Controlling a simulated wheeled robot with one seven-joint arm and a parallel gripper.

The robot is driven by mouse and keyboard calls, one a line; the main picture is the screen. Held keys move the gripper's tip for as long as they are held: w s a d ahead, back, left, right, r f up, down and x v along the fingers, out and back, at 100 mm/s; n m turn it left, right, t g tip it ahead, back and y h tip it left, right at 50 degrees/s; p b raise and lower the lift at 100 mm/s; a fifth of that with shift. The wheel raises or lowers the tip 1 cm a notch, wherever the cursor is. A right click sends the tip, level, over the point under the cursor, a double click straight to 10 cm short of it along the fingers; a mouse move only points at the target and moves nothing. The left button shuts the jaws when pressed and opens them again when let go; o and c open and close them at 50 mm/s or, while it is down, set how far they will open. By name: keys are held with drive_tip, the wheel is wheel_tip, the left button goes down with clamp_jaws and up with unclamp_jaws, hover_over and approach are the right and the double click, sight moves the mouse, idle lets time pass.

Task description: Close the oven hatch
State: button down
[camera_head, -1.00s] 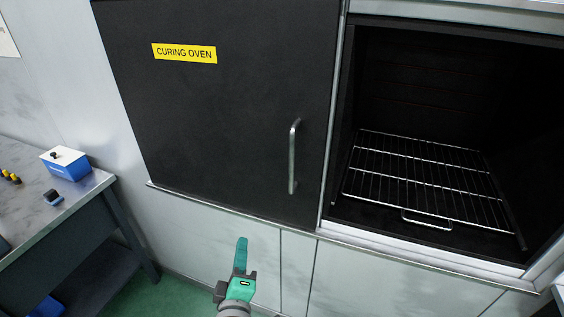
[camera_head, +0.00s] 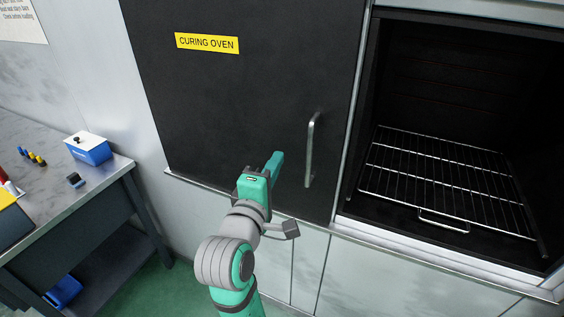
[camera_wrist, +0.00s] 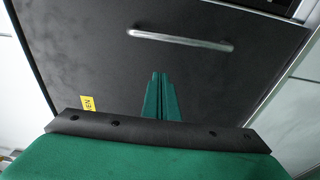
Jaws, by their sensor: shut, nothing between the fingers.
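The oven hatch (camera_head: 230,100) is a black sliding panel with a yellow "CURING OVEN" label (camera_head: 207,43) and a vertical metal handle (camera_head: 311,150) near its right edge. It stands left of the oven opening, which is uncovered and shows a wire rack (camera_head: 445,180) inside a dark chamber (camera_head: 460,85). My gripper (camera_head: 276,162) is shut and empty, in front of the hatch's lower part, left of the handle and apart from it. In the wrist view the closed fingertips (camera_wrist: 159,76) point at the hatch (camera_wrist: 100,60), with the handle (camera_wrist: 180,39) beyond them.
A bottom rail (camera_head: 350,232) runs along the oven front. The green floor between bench and oven is clear.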

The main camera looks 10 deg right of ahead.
approach(293, 133)
drive_tip(key=x, duration=0.4)
drive_tip(key=shift+r, duration=0.1)
drive_tip(key=s+d, duration=0.2)
drive_tip(key=s, duration=0.1)
drive_tip(key=shift+d, duration=0.1)
drive_tip(key=shift+d, duration=0.1)
